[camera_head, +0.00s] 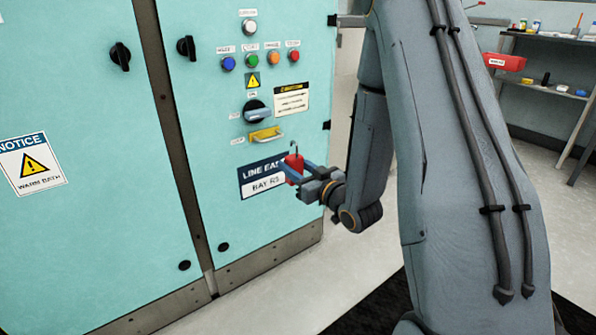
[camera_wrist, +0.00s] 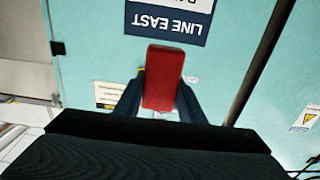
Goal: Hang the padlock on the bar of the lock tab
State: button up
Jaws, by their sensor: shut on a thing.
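The red padlock (camera_head: 294,163) is held in my gripper (camera_head: 293,172), in front of the cabinet door. Its grey shackle points up and looks open to one side in the head view. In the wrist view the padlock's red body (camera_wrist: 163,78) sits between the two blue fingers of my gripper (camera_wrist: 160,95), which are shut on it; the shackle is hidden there. The yellow lock tab (camera_head: 265,135) with its bar is on the door, above and left of the padlock. The padlock is apart from the bar.
Above the tab are a rotary switch (camera_head: 258,112) and several coloured buttons. A LINE EAST label (camera_head: 250,182) is on the door behind my gripper. A shelf (camera_head: 545,90) with small items and a red box (camera_head: 504,62) stands at the right.

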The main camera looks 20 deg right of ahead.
jog(key=shift+b+x, duration=2)
jog(key=shift+x, duration=3.5)
jog(key=shift+f+b, duration=0.3)
jog(key=shift+f, duration=0.5)
jog(key=o, duration=1.2)
jog(key=shift+s, duration=0.1)
